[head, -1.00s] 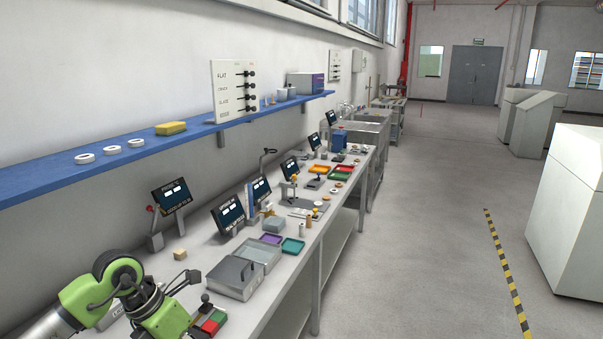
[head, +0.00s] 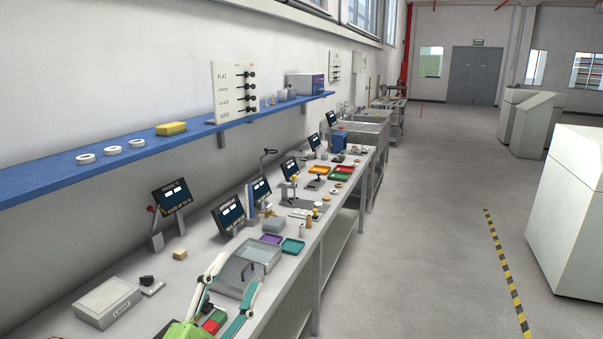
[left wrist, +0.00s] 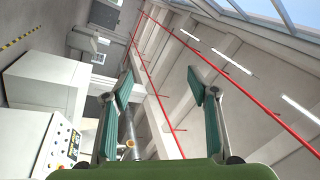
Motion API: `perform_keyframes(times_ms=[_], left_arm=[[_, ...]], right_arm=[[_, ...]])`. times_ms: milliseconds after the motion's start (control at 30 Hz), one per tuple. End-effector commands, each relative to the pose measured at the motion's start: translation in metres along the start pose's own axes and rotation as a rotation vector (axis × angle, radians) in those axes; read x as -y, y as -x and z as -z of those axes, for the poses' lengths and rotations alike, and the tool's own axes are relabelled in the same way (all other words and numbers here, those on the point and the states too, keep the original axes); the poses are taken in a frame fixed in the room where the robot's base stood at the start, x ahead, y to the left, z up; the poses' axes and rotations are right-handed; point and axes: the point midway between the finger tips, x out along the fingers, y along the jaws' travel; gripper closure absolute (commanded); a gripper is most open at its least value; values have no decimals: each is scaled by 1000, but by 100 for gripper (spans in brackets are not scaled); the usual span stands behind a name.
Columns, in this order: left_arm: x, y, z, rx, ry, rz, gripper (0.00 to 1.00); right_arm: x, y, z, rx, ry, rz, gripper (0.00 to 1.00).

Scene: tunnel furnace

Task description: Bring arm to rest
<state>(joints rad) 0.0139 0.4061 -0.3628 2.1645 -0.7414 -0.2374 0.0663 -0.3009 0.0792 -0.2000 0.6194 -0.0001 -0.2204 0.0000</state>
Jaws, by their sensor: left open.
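My left gripper (head: 238,272) is at the bottom of the head view, over the front part of the long workbench (head: 178,295). Its two fingers are spread apart with nothing between them, and they point up and away. My right gripper is not in view.
A grey lidded box (head: 268,256) shows behind my left fingers. A box marked LIGHT (head: 108,300) stands at left. Several screens line the bench below a blue shelf (head: 60,178). The floor (head: 420,250) at right is clear up to white cabinets (head: 570,220).

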Motion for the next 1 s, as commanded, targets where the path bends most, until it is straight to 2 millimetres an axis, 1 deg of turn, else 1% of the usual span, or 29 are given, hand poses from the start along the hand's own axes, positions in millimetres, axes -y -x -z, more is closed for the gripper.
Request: perform_keyframes(times_ms=[33, 67, 100, 167, 200, 267, 300, 367, 400, 467, 500, 567, 600, 667, 700, 800, 833, 867, 900, 1000], left_arm=[[-7, 14, -26, 121, 83, -8, 46], [-11, 23, -41, 193, 128, -15, 46], [-20, 37, -61, 291, 187, -28, 46], [-35, 62, -89, 436, 274, -56, 46], [-47, 82, -105, 532, 330, -80, 46], [-68, 114, -125, 676, 412, -124, 46], [-83, 139, -136, 771, 463, -157, 46], [-105, 176, -146, 907, 534, -215, 46], [-118, 201, -148, 988, 578, -253, 46], [-136, 235, -149, 1097, 632, -311, 46], [-146, 256, -147, 1160, 664, -348, 46], [-159, 284, -142, 1243, 706, -402, 46], [-166, 301, -138, 1294, 731, -436, 46], [-176, 326, -130, 1362, 763, -486, 46], [-181, 341, -124, 1405, 784, -519, 46], [-191, 377, -107, 1503, 828, -600, 46], [-194, 388, -101, 1530, 842, -626, 46], [-199, 392, -102, 1544, 845, -639, 46], [-209, 391, -111, 1543, 840, -637, 46], [-231, 393, -126, 1550, 837, -643, 46]], right_arm=[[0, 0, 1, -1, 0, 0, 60], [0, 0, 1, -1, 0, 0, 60], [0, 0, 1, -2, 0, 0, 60], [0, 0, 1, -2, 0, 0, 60], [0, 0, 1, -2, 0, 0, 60], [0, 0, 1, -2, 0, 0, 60], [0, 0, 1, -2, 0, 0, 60], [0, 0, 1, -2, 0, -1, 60], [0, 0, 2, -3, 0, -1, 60], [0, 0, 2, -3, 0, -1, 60], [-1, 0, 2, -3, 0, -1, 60], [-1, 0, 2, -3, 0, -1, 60], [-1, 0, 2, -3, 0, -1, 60], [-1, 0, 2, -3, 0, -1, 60], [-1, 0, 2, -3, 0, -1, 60], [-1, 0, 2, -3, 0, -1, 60], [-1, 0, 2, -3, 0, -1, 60], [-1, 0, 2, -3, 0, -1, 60], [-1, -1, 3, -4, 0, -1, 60], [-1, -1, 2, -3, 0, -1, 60]])
